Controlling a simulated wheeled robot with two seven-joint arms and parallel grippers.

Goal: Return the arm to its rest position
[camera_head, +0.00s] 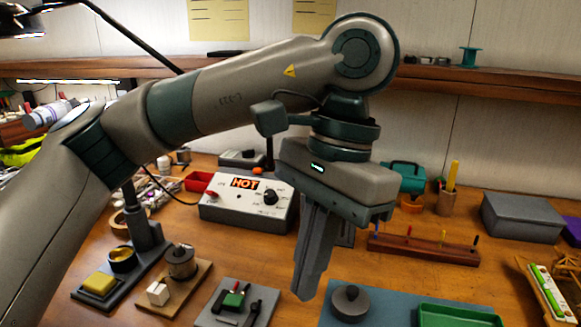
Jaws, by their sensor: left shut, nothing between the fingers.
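My left arm (225,95) comes in from the left and reaches across the upper middle of the head view. Its wrist bends down, so my left gripper (308,292) points downward over the middle of the workbench. The fingers are together with nothing between them. The fingertips show in front of the bench, between a grey plate with small parts and a blue mat; their height above the bench is hard to tell. My right gripper does not show.
A control box marked HOT (228,208) stands behind the gripper. A blue mat (398,300) with a round grey weight (350,303) and a green tray (458,316) lies right. A wooden rack (424,249), grey box (521,217) and shelf (480,80) are farther back.

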